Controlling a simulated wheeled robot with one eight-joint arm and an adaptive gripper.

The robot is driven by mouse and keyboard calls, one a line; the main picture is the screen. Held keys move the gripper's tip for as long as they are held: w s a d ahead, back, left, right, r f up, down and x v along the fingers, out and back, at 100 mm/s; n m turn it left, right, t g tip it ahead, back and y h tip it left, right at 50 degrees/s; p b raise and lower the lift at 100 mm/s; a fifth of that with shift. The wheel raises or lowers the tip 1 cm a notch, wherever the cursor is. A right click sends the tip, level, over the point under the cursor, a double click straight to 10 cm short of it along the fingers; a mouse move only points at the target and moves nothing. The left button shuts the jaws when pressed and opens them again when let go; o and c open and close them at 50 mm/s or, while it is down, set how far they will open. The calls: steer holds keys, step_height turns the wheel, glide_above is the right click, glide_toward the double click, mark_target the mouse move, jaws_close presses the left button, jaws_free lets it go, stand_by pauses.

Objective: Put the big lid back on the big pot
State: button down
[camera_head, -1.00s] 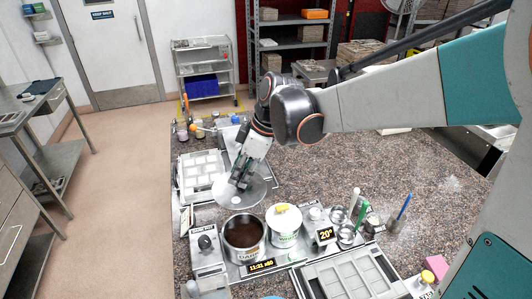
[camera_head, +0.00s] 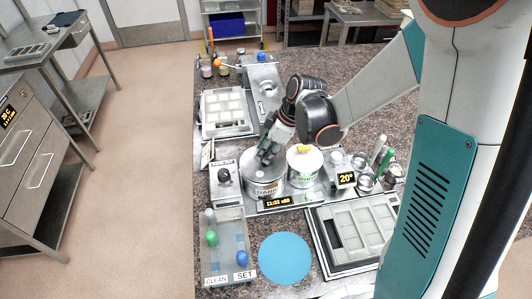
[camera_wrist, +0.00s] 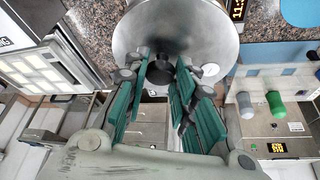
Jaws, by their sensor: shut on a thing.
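The big lid (camera_head: 257,158) is a round grey metal disc with a dark knob. It lies over the mouth of the big pot (camera_head: 263,188), a steel pot with a dark label, and hides its inside. I cannot tell whether it rests on the rim or hovers just above. My gripper (camera_head: 266,156) comes down from above and is shut on the lid's knob. In the wrist view the green-padded fingers of my gripper (camera_wrist: 162,78) close around the dark knob, with the lid (camera_wrist: 190,25) beyond.
A smaller white pot with a lid (camera_head: 304,163) stands close at the right. A small box with a black knob (camera_head: 224,182) is at the left. Moulds (camera_head: 356,236), a blue disc (camera_head: 285,258) and a tray with coloured knobs (camera_head: 226,250) lie nearer.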

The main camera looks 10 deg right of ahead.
steer(key=shift+f, duration=0.65)
steer(key=shift+f+b, duration=0.25)
steer(key=shift+b, duration=0.05)
steer(key=c, duration=1.3)
jaws_free()
